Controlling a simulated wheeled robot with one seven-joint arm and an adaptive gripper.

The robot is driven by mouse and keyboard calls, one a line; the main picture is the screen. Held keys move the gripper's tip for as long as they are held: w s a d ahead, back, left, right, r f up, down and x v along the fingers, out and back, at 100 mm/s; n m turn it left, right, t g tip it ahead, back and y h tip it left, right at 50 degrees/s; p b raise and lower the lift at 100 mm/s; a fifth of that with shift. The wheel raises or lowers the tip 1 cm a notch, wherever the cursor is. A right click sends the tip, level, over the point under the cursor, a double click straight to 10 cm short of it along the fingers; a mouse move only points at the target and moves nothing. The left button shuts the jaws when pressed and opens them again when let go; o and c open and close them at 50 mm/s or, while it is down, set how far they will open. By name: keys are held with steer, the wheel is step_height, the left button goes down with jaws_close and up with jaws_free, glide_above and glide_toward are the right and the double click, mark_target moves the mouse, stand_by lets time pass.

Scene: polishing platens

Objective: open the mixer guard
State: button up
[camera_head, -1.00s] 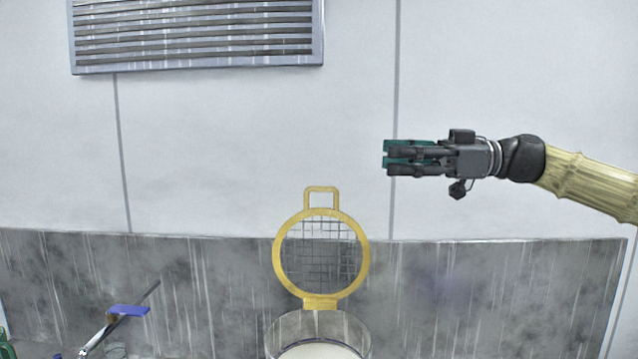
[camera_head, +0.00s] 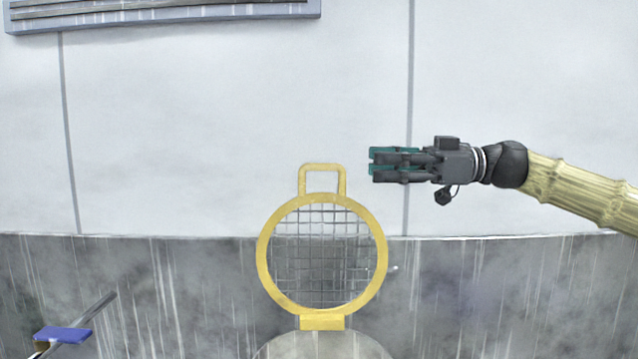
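The mixer guard (camera_head: 268,281) is a yellow ring with a grey wire mesh and a squared yellow handle loop (camera_head: 321,168) on top. It stands upright above the rim of a clear round bowl (camera_head: 322,346), joined at a yellow tab at its bottom. Only the bowl's top shows at the lower picture edge. My gripper (camera_head: 373,165) is at the upper right of the guard, pointing left, apart from the handle. It is dark with teal finger pads and holds nothing that I can see. The side-on view does not show whether its fingers are open.
A grey splash panel (camera_head: 500,290) runs along the lower wall behind the guard. A louvred vent (camera_head: 170,15) is at the top left. A rod (camera_head: 97,308) with a blue piece (camera_head: 62,334) stands at the lower left. The space around my gripper is clear.

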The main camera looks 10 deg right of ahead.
mark_target(322, 167)
steer(key=p+x, duration=0.1)
steer(key=x, duration=0.4)
steer(key=p+x, duration=0.2)
steer(key=x, duration=0.2)
steer(key=shift+w+a+f, duration=0.2)
steer(key=shift+w+a, duration=0.05)
steer(key=shift+a, duration=0.1)
steer(key=shift+w+a+f+p, duration=0.1)
steer(key=shift+a+p, duration=0.1)
steer(key=shift+a, duration=0.15)
steer(key=shift+w+a+p, duration=0.1)
steer(key=shift+a+p, duration=0.05)
steer(key=shift+a, duration=0.2)
jaws_close()
